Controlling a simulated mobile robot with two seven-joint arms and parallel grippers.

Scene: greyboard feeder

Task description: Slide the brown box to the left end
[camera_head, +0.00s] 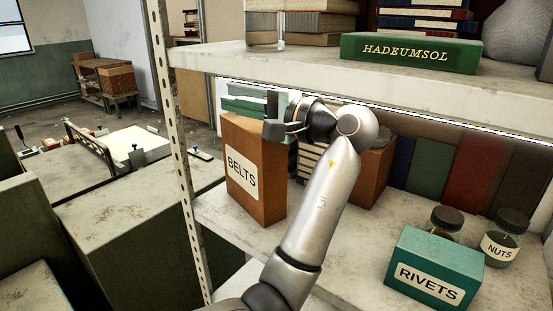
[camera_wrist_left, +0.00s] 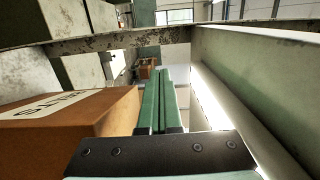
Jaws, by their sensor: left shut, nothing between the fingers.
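The brown box (camera_head: 258,185), labelled BELTS, stands upright on the middle shelf near its left end, close to the perforated post. In the left wrist view the brown box (camera_wrist_left: 75,120) fills the left side. My left gripper (camera_head: 232,104) is at the box's upper rear edge, its green fingers pointing left and partly hidden by the box. In the left wrist view the fingers of my left gripper (camera_wrist_left: 160,78) are together and empty, beside the box; whether they touch it I cannot tell. My right gripper is not in view.
Another brown box (camera_head: 372,180) stands behind my arm. A teal RIVETS box (camera_head: 435,270), jars (camera_head: 501,240) and upright books (camera_head: 470,160) are to the right. The upper shelf (camera_head: 330,75) hangs close above my gripper.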

